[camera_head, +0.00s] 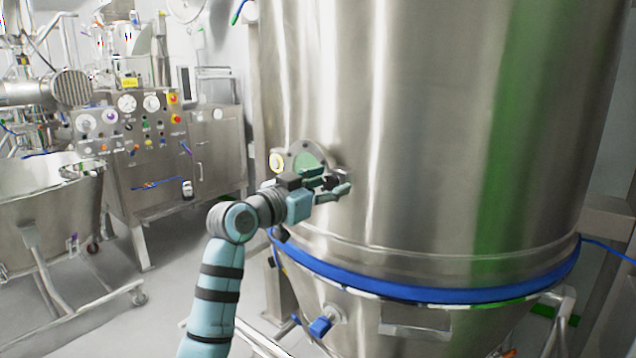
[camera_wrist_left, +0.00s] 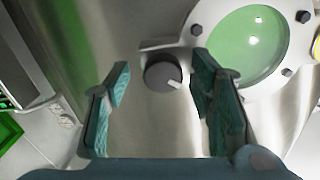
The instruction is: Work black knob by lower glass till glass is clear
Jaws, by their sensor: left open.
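The lower glass (camera_head: 306,163) is a round, green-tinted sight glass in a bolted steel flange on the big steel vessel. In the left wrist view the glass (camera_wrist_left: 247,48) is at upper right, with bright reflections. The black knob (camera_wrist_left: 163,76) sits beside the flange, a round dark knob with a pale pointer mark. My left gripper (camera_head: 340,184) is at the vessel wall by the glass. In the left wrist view its fingers (camera_wrist_left: 160,100) are open on both sides of the knob, with visible gaps and no clear contact. My right gripper is not in view.
The steel vessel (camera_head: 430,130) fills the centre and right, with a blue band (camera_head: 420,291) round its lower part. A blue-handled valve (camera_head: 320,326) sticks out below. A control panel (camera_head: 140,115) and a steel bin (camera_head: 50,190) stand at left. Floor between them is clear.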

